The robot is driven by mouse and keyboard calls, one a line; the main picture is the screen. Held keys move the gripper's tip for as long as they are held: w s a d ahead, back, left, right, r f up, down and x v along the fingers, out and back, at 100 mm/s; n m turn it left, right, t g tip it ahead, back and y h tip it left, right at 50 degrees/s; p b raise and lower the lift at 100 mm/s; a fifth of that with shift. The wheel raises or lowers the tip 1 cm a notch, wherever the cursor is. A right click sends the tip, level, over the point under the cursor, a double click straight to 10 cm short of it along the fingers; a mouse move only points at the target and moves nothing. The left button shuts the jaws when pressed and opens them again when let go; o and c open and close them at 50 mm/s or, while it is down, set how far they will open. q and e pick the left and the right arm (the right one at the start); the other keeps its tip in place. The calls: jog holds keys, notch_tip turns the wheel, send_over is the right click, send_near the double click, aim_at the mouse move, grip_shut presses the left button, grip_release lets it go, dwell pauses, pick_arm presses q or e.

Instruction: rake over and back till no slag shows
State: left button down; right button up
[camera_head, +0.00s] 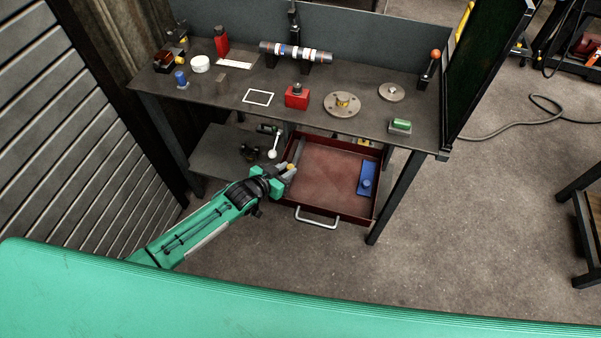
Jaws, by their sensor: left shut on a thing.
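My left gripper (287,173) is at the left side of an open dark-red drawer (318,195) under the bench. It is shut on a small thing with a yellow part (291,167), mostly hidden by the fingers. A narrow grey bar (299,150) shows just beyond the fingers along the drawer's left wall; I cannot tell whether it belongs to the held thing. The drawer floor (325,168) looks bare reddish brown, with a blue block (367,178) at its right side. I make out no rake and no slag. My right gripper is not in view.
The workbench (225,97) above carries a striped shaft (295,53), a red block (297,96), flanged discs (342,103) and a green piece (400,126). A white-knobbed lever (272,154) stands left of the drawer. Bench legs (396,198) flank it; the floor in front is clear.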

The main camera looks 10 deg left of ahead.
pick_arm(q)
jog(key=shift+w+a, duration=0.1)
jog(key=shift+a, duration=1.05)
jog(key=shift+w+a, duration=0.15)
jog(key=shift+a, duration=0.3)
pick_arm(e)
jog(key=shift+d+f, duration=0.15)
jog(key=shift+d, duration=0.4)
pick_arm(q)
jog(key=c, duration=1.3)
grip_release()
jog(key=shift+a, duration=0.1)
jog(key=shift+o, duration=0.2)
jog(key=b+v, duration=0.1)
jog(key=v, duration=1.3)
jog(key=shift+b, duration=0.3)
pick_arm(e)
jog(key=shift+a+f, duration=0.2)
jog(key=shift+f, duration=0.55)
